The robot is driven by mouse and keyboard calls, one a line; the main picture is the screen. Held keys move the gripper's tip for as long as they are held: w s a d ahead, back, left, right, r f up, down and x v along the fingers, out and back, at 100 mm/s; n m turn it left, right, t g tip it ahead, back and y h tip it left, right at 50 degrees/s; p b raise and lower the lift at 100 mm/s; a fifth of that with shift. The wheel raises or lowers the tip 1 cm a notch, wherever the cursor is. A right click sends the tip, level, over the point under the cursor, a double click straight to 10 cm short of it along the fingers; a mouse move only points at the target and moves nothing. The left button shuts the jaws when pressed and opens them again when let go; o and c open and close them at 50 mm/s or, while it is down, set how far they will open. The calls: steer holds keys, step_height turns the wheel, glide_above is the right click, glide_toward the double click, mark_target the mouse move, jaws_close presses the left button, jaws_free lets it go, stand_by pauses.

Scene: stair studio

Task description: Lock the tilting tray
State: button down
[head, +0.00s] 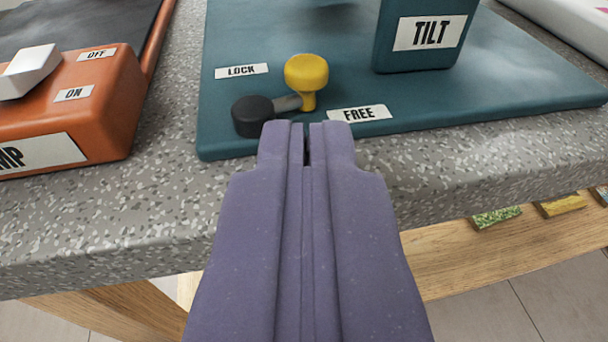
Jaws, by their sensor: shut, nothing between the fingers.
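A teal base plate (480,80) lies on the speckled counter. Near its front left corner is a lever with a round black pivot (253,116), a short grey arm (288,103) and an upright yellow knob (306,74). The arm points right from the pivot, toward the FREE label (360,113). The LOCK label (241,71) lies behind the pivot. A teal block (424,50) marked TILT stands on the plate. My gripper (306,128) is shut and empty, its tips just in front of the knob in the picture. I cannot tell whether they touch the lever.
An orange box (105,115) with a white switch (32,70) and ON and OFF labels stands at the left. Bare counter (170,190) lies between it and the plate. The counter's front edge runs below, with small colored tiles (497,217) on the wood at right.

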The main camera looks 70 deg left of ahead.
mark_target(307, 80)
steer(key=b+x, duration=0.1)
steer(key=x, duration=0.4)
steer(key=shift+w+a+f, duration=0.1)
steer(key=shift+w+a, duration=0.05)
steer(key=shift+a, duration=0.2)
